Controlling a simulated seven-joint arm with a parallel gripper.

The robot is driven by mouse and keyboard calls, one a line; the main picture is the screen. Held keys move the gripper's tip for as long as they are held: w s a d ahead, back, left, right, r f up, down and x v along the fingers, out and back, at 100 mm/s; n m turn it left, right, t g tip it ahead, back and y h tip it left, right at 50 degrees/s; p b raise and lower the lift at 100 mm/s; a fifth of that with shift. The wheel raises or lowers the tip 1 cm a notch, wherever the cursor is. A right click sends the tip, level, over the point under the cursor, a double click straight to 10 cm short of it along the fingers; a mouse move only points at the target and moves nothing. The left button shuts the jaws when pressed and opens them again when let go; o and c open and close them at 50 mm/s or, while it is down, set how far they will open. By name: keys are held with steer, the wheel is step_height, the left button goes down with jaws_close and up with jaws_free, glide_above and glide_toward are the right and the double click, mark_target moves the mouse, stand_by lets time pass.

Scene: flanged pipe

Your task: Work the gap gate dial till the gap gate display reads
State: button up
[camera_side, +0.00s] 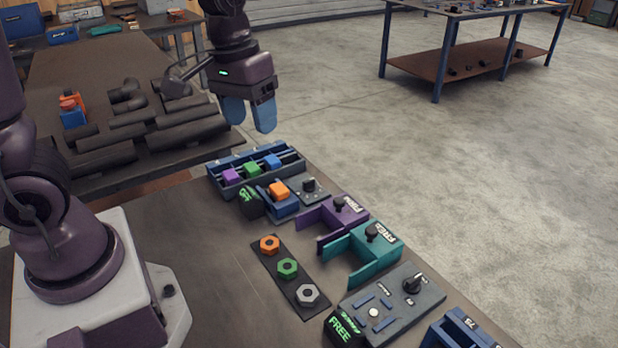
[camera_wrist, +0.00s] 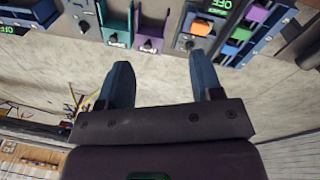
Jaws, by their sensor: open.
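My gripper (camera_side: 250,124) hangs open and empty above the far end of the bench, its blue fingers pointing down, apart from everything. In the wrist view my gripper (camera_wrist: 161,66) also shows open. I cannot tell which dial is the gap gate's. One black dial (camera_side: 309,184) sits on a grey plate at the far end, beside a dark display (camera_side: 250,202) with green text like "OFF". A larger black dial (camera_side: 412,283) sits on a grey panel at the near end, beside a display (camera_side: 340,328) reading "FREE" with a smaller line above.
A purple bracket (camera_side: 323,216) and a teal bracket (camera_side: 358,250) with black knobs stand between the dials. A blue rack (camera_side: 228,176) holds coloured blocks. Orange, green and grey nuts lie on a dark strip (camera_side: 268,258). Pipes (camera_side: 190,128) lie on the table behind.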

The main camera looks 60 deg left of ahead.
steer(key=w+a+f+n+g+y, duration=0.1)
steer(key=w+a+f+n, duration=0.35)
steer(key=w+f, duration=0.2)
steer(key=w+a+f+n+g, duration=0.1)
steer(key=w+a+f+n, duration=0.35)
steer(key=w+f, duration=0.2)
steer(key=n+t, duration=0.1)
steer(key=n, duration=0.4)
glide_above(309, 180)
step_height(309, 180, down, 12)
steer(key=shift+f, duration=0.25)
steer(key=c, duration=0.9)
